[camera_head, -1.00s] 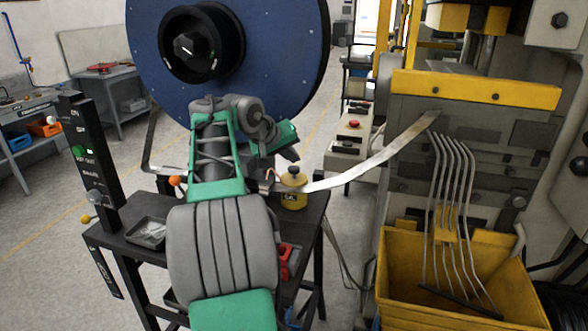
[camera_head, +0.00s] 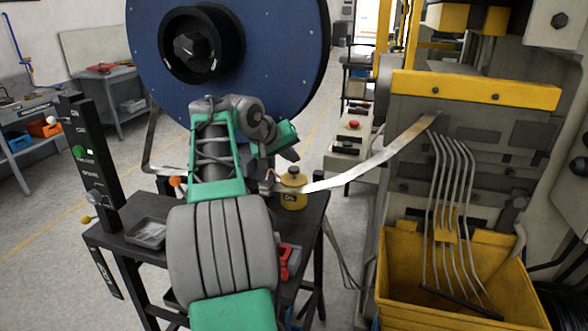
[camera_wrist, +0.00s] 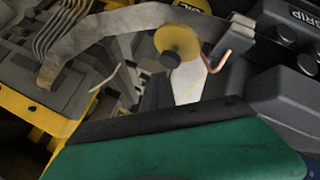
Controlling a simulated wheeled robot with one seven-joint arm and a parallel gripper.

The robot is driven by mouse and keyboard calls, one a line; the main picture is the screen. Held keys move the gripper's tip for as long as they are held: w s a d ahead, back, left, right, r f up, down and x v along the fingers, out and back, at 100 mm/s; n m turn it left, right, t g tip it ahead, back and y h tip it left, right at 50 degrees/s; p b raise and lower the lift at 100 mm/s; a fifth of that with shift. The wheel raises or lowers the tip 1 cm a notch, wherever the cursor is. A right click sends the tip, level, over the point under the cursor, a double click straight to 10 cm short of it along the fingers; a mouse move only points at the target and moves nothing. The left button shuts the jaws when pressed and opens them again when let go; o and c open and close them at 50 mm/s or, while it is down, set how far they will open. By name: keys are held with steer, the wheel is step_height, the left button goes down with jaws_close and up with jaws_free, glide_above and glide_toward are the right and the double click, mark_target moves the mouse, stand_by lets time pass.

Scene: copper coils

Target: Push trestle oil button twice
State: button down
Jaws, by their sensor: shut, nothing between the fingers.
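A yellow oil can (camera_head: 293,194) stands at the right end of the dark trestle table (camera_head: 314,212). A dark round button (camera_head: 293,171) sits on its top. In the wrist view the can (camera_wrist: 178,40) is at upper centre and its dark button (camera_wrist: 171,60) faces the camera. My gripper (camera_head: 289,153) is at the end of the green and grey arm, above the table, close to the can and a little above its button. It is shut and empty. Its fingertips are hard to make out, and a green arm part fills the lower wrist view.
A metal strip (camera_head: 370,170) runs from beside the can to the machine at right. A large blue reel (camera_head: 285,60) stands behind the arm. A black control post (camera_head: 88,155), a grey tray (camera_head: 148,233) and a red object (camera_head: 287,262) are near the table. A yellow bin (camera_head: 400,285) is at right.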

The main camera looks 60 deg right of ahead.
mark_target(292, 170)
stand_by(0.4)
steer(key=shift+f, duration=0.4)
steer(key=shift+f+b, duration=0.8)
steer(key=shift+f, duration=0.25)
stand_by(0.6)
steer(key=shift+r, duration=0.15)
steer(key=shift+r+p, duration=1.25)
steer(key=shift+p, duration=0.15)
step_height(292, 170, up, 5)
steer(key=p, duration=0.5)
steer(key=shift+r, duration=0.15)
